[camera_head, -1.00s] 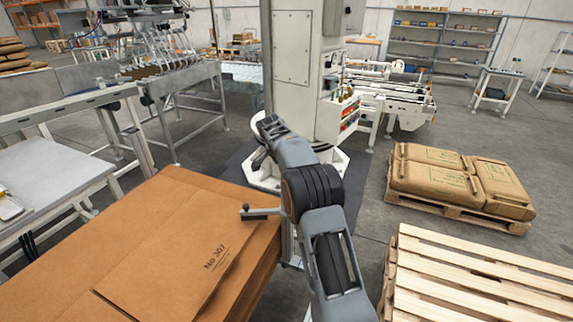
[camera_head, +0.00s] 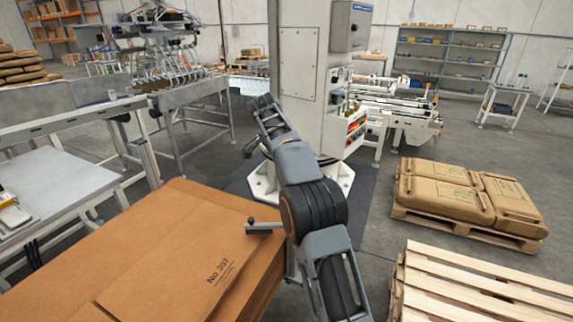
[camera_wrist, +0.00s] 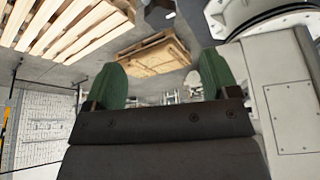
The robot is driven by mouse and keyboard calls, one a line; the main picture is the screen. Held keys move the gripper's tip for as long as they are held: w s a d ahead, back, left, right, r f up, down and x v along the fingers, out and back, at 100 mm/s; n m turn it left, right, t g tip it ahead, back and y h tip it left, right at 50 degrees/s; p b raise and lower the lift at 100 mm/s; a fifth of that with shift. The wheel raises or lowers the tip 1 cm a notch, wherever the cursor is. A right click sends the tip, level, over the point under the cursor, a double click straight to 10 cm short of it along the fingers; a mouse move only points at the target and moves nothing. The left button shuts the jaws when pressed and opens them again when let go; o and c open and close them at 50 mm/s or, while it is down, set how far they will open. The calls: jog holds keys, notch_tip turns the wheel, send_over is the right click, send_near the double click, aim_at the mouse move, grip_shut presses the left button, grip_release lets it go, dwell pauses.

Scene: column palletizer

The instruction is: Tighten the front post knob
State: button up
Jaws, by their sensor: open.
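A small dark lever with a rounded end (camera_head: 263,227) sticks out over the right edge of the cardboard stack in the head view. It looks like the front post knob, but I cannot be sure. Its post is mostly hidden behind my arm. My arm reaches up past it toward the white column, so my gripper end is beyond the lever, apart from it. In the wrist view my gripper (camera_wrist: 162,62) shows two green fingers spread apart with nothing between them. The lever does not show clearly in the wrist view.
The flat cardboard stack (camera_head: 150,255) fills the lower left. The white column (camera_head: 302,80) stands ahead. A pallet of brown sacks (camera_head: 445,190) and an empty wooden pallet (camera_head: 480,285) are at right. Grey floor (camera_head: 385,205) is free between column and sacks.

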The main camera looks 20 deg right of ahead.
jog(key=shift+v, duration=0.85)
notch_tip(320, 180, down, 7)
jog(key=s+a+n+y, duration=0.1)
jog(key=s+a+n, duration=0.1)
jog(key=n, duration=0.5)
jog(key=s+a+n+t+y, duration=0.1)
jog(key=s+a+n, duration=0.1)
jog(key=s, duration=1.4)
jog(key=s+a+f+n+t+y, duration=0.1)
jog(key=s+a+n+y, duration=0.1)
jog(key=s, duration=1.4)
jog(key=shift+a+f+n+t, duration=0.4)
jog(key=shift+a+n, duration=0.35)
jog(key=shift+n, duration=0.45)
